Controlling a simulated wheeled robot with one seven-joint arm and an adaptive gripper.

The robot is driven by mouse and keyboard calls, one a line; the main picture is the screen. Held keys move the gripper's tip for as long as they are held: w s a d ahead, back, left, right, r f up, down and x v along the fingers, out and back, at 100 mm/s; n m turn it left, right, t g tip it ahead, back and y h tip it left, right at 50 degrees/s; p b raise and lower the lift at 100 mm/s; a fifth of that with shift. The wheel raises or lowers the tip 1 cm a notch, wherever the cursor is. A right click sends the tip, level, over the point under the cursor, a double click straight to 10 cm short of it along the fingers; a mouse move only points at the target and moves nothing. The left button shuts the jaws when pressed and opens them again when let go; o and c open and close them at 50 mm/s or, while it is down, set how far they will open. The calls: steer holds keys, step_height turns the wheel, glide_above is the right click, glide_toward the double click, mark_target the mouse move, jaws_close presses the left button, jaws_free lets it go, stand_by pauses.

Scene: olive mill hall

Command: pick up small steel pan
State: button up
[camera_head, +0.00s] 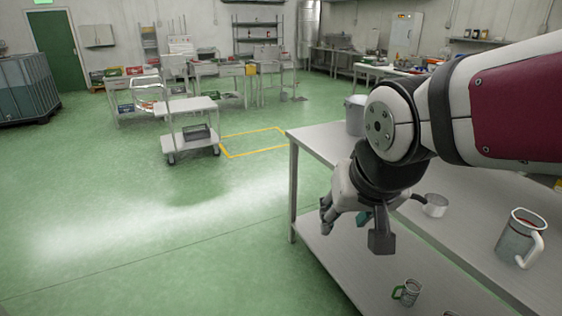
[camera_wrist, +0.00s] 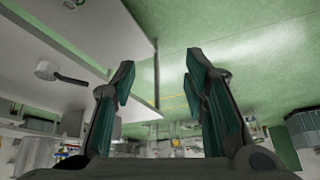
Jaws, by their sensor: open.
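The small steel pan (camera_head: 436,206) stands on the upper steel table top, just right of my gripper in the head view, with its dark handle pointing left toward my gripper. In the wrist view the pan (camera_wrist: 47,70) is at the left, outside the jaws, with its handle reaching right. My gripper (camera_head: 355,224) is open and empty and hangs near the table's left edge, apart from the pan.
The steel table (camera_head: 335,143) has a larger steel pot (camera_head: 354,116) partly behind my arm. A steel mug (camera_head: 517,240) stands at the right, and another mug (camera_head: 407,292) on the lower shelf. A trolley (camera_head: 190,106) stands farther off. The green floor left of the table is clear.

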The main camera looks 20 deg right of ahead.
steer(key=w+d+f+m+t+h+b, duration=0.15)
steer(key=w+d+f+m, duration=0.35)
steer(key=d, duration=0.5)
steer(key=w+d+f+m+t+h, duration=0.1)
steer(key=w+d+f+m+h, duration=0.15)
steer(key=w+d+m, duration=0.55)
steer(key=s+d+f+m+t+h+b, duration=0.1)
steer(key=s+d+f+m+t, duration=0.15)
steer(key=d+f+m, duration=0.4)
steer(key=s+d+f+m+t+b, duration=0.1)
steer(key=s+d+f+m+t, duration=0.15)
steer(key=d, duration=0.65)
steer(key=shift+t, duration=0.25)
steer(key=x, duration=0.4)
steer(key=b+x, duration=0.1)
steer(key=x, duration=0.9)
steer(key=shift+w+f, duration=0.25)
steer(key=shift+f, duration=0.1)
jaws_close()
